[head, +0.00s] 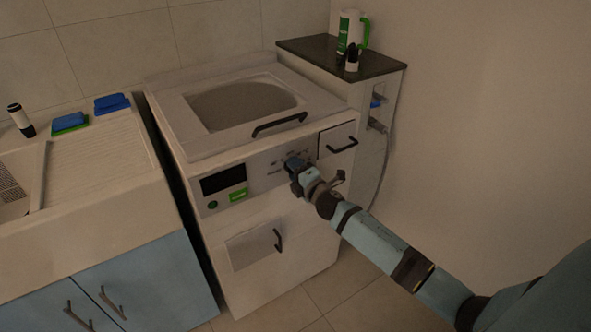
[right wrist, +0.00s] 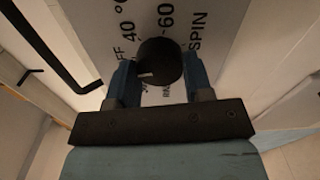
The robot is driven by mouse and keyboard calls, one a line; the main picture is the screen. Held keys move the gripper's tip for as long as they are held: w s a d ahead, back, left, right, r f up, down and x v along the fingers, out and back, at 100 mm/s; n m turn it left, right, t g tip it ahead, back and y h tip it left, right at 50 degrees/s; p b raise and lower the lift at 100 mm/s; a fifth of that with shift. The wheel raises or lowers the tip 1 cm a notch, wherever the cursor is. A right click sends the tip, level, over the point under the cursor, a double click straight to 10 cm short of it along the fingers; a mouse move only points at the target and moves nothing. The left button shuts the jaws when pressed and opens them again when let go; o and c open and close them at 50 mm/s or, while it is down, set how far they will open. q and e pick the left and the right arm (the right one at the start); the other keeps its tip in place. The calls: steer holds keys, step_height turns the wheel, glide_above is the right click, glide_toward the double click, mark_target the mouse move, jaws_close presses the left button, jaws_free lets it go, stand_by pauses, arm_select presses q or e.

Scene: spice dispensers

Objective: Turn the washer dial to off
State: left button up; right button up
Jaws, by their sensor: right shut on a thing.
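The white washer (head: 262,180) stands in the middle of the head view, with its control panel on the front. Its round black dial (right wrist: 158,62) shows in the right wrist view, with a short white mark on its left side. Printed labels around it include a partly hidden "OFF", "40°", "60" and "SPIN"; others below are covered by the gripper. My right gripper (head: 296,168) is at the panel, its blue fingers (right wrist: 158,72) closed on both sides of the dial. The gripper mostly hides the dial in the head view. My left gripper is not in view.
A dark lid handle (head: 279,125) and a drawer handle (head: 343,144) stick out near my gripper. A dark display (head: 223,180) and a green button (head: 238,195) are left of it. A sink counter (head: 100,150) stands left. The floor at front right is clear.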

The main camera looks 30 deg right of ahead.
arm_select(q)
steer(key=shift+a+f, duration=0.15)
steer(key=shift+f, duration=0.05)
arm_select(e)
steer(key=shift+m, duration=0.6)
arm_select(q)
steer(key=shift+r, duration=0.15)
arm_select(e)
steer(key=o, duration=0.9)
arm_select(q)
steer(key=shift+p, duration=0.6)
arm_select(e)
steer(key=s, duration=1.3)
steer(key=shift+s, duration=0.4)
